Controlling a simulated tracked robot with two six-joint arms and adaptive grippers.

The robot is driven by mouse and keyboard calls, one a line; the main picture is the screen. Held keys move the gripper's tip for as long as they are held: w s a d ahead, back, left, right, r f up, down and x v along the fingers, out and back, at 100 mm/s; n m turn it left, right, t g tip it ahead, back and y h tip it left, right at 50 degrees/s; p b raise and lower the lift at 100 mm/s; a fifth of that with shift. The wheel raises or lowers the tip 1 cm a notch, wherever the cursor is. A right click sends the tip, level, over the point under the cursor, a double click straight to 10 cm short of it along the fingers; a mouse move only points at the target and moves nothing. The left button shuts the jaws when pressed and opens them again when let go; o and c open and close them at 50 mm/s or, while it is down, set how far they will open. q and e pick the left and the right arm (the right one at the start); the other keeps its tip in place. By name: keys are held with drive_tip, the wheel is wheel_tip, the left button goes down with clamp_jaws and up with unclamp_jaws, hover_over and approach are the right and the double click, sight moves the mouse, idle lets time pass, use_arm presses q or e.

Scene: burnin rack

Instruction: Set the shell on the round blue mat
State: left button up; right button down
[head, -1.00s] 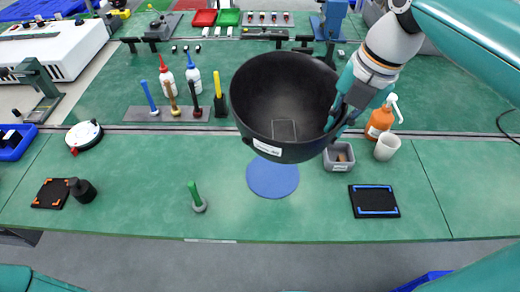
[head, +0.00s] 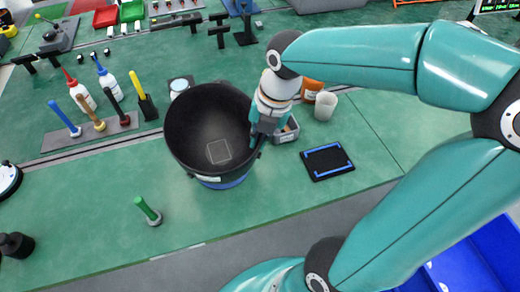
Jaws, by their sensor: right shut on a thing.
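The shell is a large black open-topped bowl (head: 190,135) with a pale square on its inside floor and a white label on its outer wall. In the head view it is over the round blue mat (head: 230,183), and only a strip of the mat's front edge shows below it. I cannot tell whether the shell's base touches the mat. My right gripper (head: 258,137) is shut on the shell's right rim, and its fingertips are partly hidden. My left gripper is not in view.
A grey bin (head: 287,133), a white cup (head: 325,106) and a black pad with blue marks (head: 326,161) are to the right. A rack of bottles and tools (head: 90,133) is behind left.

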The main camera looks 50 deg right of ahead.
drive_tip(key=shift+s+d+x, duration=0.1)
drive_tip(key=shift+s+x, duration=0.05)
drive_tip(key=shift+x, duration=0.6)
drive_tip(key=shift+s+d+x, duration=0.1)
drive_tip(key=shift+s+x, duration=0.05)
drive_tip(key=shift+x, duration=0.65)
drive_tip(key=shift+s+d+x, duration=0.1)
drive_tip(key=shift+s+x, duration=0.05)
drive_tip(key=shift+x, duration=0.6)
drive_tip(key=shift+s+f+b, duration=0.1)
drive_tip(key=shift+f+b, duration=0.05)
drive_tip(key=shift+b, duration=0.2)
drive_tip(key=c, duration=1.3)
unclamp_jaws()
drive_tip(key=p+v, duration=0.1)
drive_tip(key=v, duration=1.1)
drive_tip(key=shift+a, duration=0.1)
